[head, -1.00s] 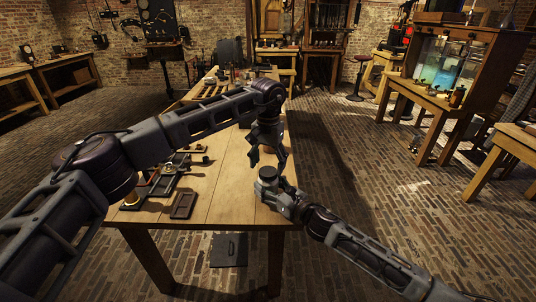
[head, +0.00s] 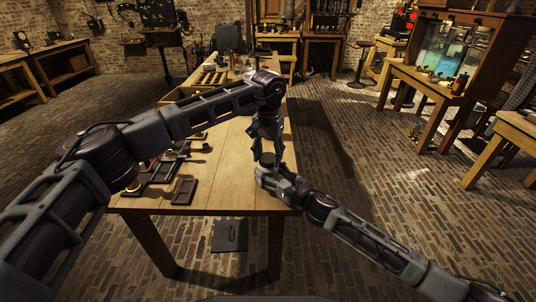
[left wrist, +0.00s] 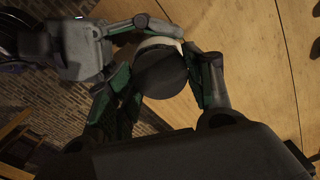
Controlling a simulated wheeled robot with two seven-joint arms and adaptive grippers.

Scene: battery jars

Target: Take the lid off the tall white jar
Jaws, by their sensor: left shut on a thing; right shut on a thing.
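The jar's round dark lid (left wrist: 160,74) sits between the fingers of my left gripper (left wrist: 158,84) in the left wrist view. In the head view the lid (head: 267,158) is a small dark disc. A pale edge of the white jar (left wrist: 158,42) shows just beyond the lid; the rest of the jar is hidden by the grippers. My left gripper (head: 266,152) reaches down from above and is shut on the lid. My right gripper (head: 268,174) comes in from the right, lower down, and is shut on the jar. The lid appears still on the jar.
The wooden table (head: 232,185) has bare top around the grippers. A small dark tray (head: 184,190) and other dark fittings lie to the left. Several small items stand at the table's far end. The table's right edge is close to my right gripper.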

